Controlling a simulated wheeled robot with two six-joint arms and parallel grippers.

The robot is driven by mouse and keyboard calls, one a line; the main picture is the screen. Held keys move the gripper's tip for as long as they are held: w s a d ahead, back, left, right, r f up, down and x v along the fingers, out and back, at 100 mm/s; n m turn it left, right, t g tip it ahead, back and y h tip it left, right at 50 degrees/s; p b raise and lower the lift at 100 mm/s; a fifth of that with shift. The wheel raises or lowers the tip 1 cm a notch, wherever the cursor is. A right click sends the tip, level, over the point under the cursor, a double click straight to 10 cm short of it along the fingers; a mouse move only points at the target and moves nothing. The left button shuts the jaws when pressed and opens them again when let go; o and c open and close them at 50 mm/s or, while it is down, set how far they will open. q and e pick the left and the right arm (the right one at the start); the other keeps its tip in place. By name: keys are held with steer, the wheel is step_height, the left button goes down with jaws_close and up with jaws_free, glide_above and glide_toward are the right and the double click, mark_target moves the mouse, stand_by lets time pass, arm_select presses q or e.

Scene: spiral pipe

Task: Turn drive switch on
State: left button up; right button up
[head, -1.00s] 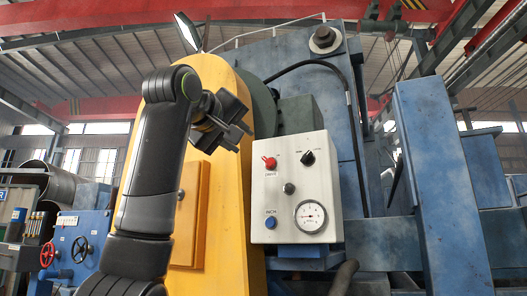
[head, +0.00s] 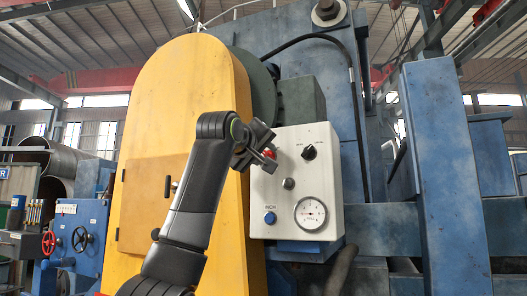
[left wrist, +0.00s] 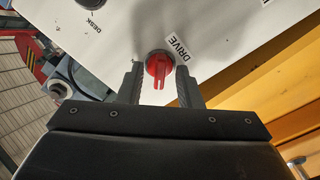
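The drive switch (left wrist: 159,68) is a red rotary knob on the white control box (head: 325,165), next to a label reading DRIVE (left wrist: 179,47). In the head view the red knob (head: 270,154) is partly hidden by my left gripper (head: 268,158). In the left wrist view my left gripper (left wrist: 160,82) is open, with one finger on each side of the knob. I see gaps between the fingers and the knob. My right gripper is not in view.
The box also has a black selector knob (head: 309,152), a dark button (head: 288,183), a blue INCH button (head: 269,218) and a round gauge (head: 310,213). A yellow housing (head: 180,110) stands left of the box, and a blue post (head: 444,170) stands to the right.

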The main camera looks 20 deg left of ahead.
arm_select(q)
steer(key=shift+s, duration=0.1)
steer(key=c, duration=0.6)
steer(key=shift+c, duration=0.2)
steer(key=shift+m, duration=0.3)
steer(key=m+p, duration=0.1)
steer(key=m, duration=0.4)
steer(key=shift+r+m, duration=0.15)
steer(key=shift+m, duration=0.15)
steer(key=m+p, duration=0.1)
steer(key=m, duration=0.5)
steer(key=shift+d, duration=0.1)
steer(key=m+p, duration=0.1)
steer(key=m, duration=0.4)
steer(key=shift+m, duration=0.4)
steer(key=shift+p, duration=0.3)
